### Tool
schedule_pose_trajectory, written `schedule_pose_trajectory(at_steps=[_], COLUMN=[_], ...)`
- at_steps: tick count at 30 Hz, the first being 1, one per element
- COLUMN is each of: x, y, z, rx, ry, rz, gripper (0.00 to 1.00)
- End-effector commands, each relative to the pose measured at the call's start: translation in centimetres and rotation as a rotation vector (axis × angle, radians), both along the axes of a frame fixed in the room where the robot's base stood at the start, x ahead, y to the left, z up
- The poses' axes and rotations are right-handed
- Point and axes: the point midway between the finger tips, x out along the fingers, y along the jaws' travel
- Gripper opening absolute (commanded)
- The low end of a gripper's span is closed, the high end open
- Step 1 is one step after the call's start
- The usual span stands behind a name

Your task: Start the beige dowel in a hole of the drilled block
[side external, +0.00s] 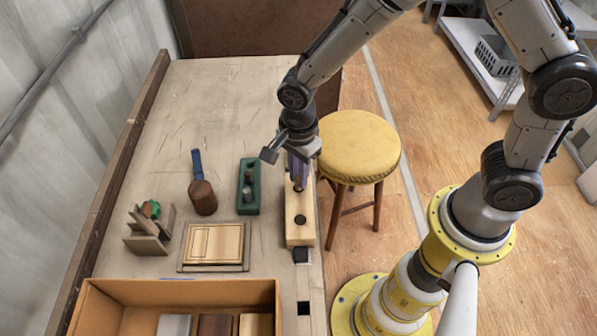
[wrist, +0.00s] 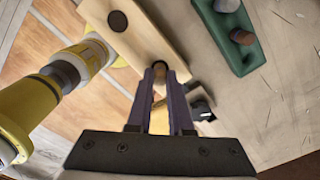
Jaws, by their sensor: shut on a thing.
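The drilled block (side external: 299,235) is a long pale wooden bar lying along the right edge of the bench. One dark round hole (side external: 300,219) shows in its top, and the block also shows in the wrist view (wrist: 140,38). My gripper (side external: 298,178), with purple fingers, points down over the block's far part. It is shut on the beige dowel (wrist: 159,77), mostly hidden between the fingers. The dowel's lower end is at or just above the block; I cannot tell whether it is in a hole.
Further left are a mallet (side external: 203,198), a wooden panel (side external: 213,243) and a slotted rack (side external: 147,244). A cardboard box (side external: 96,312) is in front. A yellow stool (side external: 360,145) stands right of the bench.

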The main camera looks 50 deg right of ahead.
Motion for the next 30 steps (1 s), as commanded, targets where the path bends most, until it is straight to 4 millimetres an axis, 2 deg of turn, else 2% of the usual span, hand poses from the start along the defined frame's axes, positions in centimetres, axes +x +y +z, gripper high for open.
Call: schedule_pose_trajectory(at_steps=[3,4,9,19,30], x=[0.0,0.0,0.0,0.0,0.0], y=[0.0,0.0,0.0,0.0,0.0], z=[0.0,0.0,0.0,0.1,2.4], rx=[0.000,0.000,0.000,0.000,0.001], ry=[0.000,0.000,0.000,0.000,-0.002], rz=[0.000,0.000,0.000,0.000,0.000], gripper=[0.00,0.22,0.53,0.54,0.54])
